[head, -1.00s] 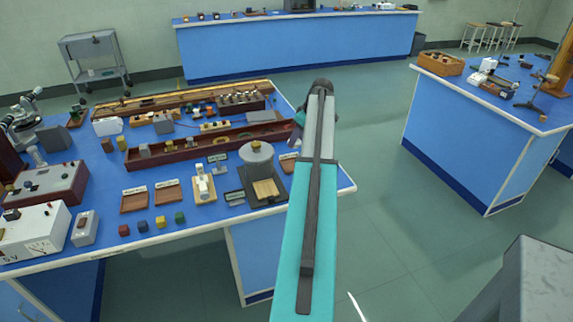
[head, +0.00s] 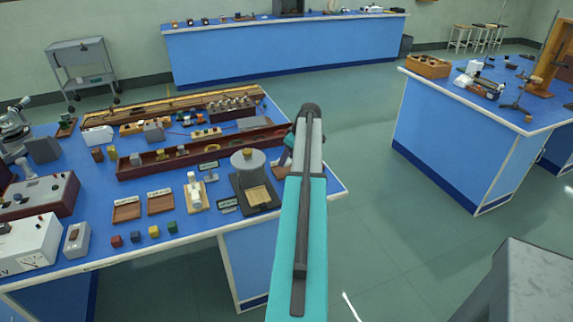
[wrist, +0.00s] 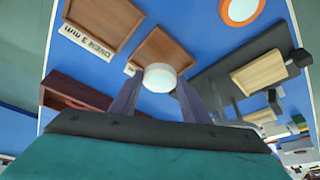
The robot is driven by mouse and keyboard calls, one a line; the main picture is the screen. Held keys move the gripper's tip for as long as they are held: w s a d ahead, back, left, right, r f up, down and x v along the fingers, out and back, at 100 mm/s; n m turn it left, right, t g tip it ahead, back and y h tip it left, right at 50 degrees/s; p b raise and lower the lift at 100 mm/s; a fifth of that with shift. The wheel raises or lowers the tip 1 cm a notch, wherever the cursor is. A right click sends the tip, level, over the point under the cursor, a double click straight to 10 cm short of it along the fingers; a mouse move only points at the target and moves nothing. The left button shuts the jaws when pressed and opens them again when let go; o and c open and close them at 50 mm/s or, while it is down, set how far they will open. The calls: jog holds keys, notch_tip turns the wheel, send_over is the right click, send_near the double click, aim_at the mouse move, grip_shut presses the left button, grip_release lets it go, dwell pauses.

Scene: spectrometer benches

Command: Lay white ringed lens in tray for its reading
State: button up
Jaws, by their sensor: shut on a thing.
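My gripper (wrist: 159,82) is shut on the white ringed lens (wrist: 160,76), a pale round disc between its two fingertips in the wrist view. The disc covers the near edge of a small brown tray (wrist: 166,46); I cannot tell how high above the bench it is. A second brown tray (wrist: 102,20) lies beside it, with a label reading "OVER 3 mm". In the head view my arm points away over the right end of the bench and hides the gripper's fingers and the lens.
An orange-ringed disc (wrist: 240,9) lies on the blue bench. A dark stand with a wooden pad (wrist: 258,73) is to the right in the wrist view. In the head view, a long dark wooden box (head: 135,171) and colored cubes (head: 154,231) occupy the bench. Open floor lies to the right.

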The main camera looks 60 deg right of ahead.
aim_at(289, 162)
dwell(0.3)
jog(key=shift+f+p, duration=0.5)
jog(key=shift+f, duration=1.4)
jog(key=shift+f, duration=0.15)
jog(key=o, duration=0.9)
jog(key=shift+b+v, duration=1.25)
jog(key=shift+v, duration=4.95)
jog(key=shift+w, duration=0.1)
